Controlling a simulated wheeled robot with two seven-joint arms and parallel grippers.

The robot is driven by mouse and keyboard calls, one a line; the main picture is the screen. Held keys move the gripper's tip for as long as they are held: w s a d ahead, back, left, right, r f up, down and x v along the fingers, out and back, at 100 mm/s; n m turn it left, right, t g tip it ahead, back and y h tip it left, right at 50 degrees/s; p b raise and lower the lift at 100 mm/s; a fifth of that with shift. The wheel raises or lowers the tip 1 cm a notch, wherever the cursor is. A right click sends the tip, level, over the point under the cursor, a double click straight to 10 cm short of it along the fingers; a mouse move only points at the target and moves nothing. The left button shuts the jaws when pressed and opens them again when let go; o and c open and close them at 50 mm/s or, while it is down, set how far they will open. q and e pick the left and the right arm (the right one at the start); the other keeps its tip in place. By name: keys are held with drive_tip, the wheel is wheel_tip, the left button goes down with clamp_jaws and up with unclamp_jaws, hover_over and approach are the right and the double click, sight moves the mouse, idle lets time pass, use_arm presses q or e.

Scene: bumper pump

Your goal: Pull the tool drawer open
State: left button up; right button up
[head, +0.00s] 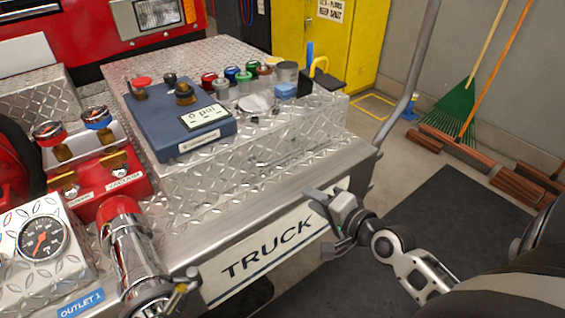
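No drawer clearly identifiable as the tool drawer, and no handle, shows in the head view. The truck's front face carries a white panel lettered TRUCK (268,247) below the metal edge of the diamond-plate deck (215,218). My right gripper (328,197) is at the right end of this panel, close to the edge, and covers part of it. Whether it touches the panel, and whether its fingers are open or shut, I cannot tell. I see nothing held in it. My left gripper is not in view.
A blue gauge box (170,125) and several coloured caps sit on the deck. A grey post (408,78) rises at the right. A dark floor mat (455,215) lies clear beyond.

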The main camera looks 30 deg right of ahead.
sight(283, 158)
drive_tip(key=w+m, duration=0.1)
drive_tip(key=w, duration=0.4)
drive_tip(key=w+d+m, duration=0.1)
drive_tip(key=w, duration=0.5)
drive_tip(key=w+m+t, duration=0.1)
drive_tip(key=w, duration=0.4)
drive_tip(key=shift+w+d+f+h, duration=0.25)
drive_tip(key=shift+w+d+h, duration=0.05)
drive_tip(key=shift+w+d, duration=0.1)
clamp_jaws()
